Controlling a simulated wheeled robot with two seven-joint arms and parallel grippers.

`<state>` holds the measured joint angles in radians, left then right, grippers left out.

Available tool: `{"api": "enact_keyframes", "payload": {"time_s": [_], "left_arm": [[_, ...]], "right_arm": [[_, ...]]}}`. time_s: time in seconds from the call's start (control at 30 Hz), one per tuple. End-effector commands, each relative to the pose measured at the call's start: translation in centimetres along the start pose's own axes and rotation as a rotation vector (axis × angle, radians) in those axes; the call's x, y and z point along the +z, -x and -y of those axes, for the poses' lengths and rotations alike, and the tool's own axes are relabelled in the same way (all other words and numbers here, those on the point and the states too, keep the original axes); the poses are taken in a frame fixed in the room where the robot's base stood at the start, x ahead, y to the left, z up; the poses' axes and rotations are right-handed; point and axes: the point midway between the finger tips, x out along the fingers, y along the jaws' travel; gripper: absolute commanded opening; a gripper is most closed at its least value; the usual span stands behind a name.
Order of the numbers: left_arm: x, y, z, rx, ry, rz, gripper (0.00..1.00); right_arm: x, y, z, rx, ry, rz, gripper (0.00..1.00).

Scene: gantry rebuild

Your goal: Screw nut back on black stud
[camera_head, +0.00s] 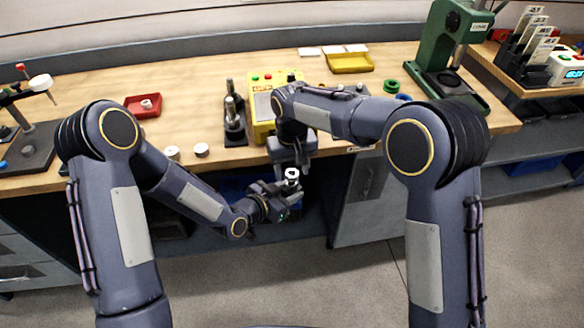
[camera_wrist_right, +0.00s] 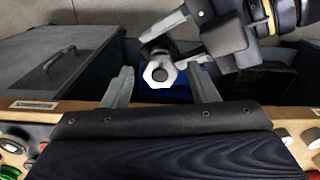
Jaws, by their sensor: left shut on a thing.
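A white six-sided nut (camera_wrist_right: 160,74) with a grey round centre shows in the right wrist view. It also shows as a small white piece in the head view (camera_head: 292,174). Right behind it is a darker rounded part (camera_wrist_right: 156,50); whether this is the black stud I cannot tell. My left gripper (camera_head: 284,194) is shut on this piece in front of the bench; its fingers (camera_wrist_right: 172,30) reach in from the upper right. My right gripper (camera_wrist_right: 163,80) is open, its fingers apart on either side of the nut with gaps. In the head view it points down above the nut (camera_head: 291,166).
The wooden bench (camera_head: 190,85) has a yellow box (camera_head: 262,112) and a dark fixture with metal posts (camera_head: 233,120) near the grippers. A red tray (camera_head: 143,105), a yellow tray (camera_head: 350,64) and a green press (camera_head: 440,50) stand farther off. A grey drawer unit (camera_head: 352,205) is below.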

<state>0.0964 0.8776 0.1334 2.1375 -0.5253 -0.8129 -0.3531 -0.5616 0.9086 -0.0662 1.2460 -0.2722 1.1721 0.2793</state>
Motion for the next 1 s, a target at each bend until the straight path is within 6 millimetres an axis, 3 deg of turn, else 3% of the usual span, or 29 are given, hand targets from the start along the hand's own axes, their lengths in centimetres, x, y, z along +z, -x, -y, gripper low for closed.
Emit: {"api": "enact_keyframes", "payload": {"time_s": [0.03, 0.33, 0.47, 1.0], "left_arm": [[-0.16, -0.01, 0.01, 0.000, -0.001, -0.004, 0.00], [-0.16, -0.01, 0.00, 0.000, -0.001, -0.004, 0.00], [-0.16, -0.01, 0.00, 0.000, -0.001, -0.004, 0.00], [-0.14, 0.00, 0.03, -0.001, -0.001, -0.004, 0.00]], "right_arm": [[0.00, 0.02, 0.00, 0.000, 0.000, 0.000, 0.46], [0.00, 0.01, 0.01, 0.000, -0.001, 0.000, 0.08], [0.00, 0.02, 0.03, 0.001, -0.050, 0.000, 0.08], [-0.03, -0.04, -0.03, 0.010, -1.063, -0.003, 0.08]]}}
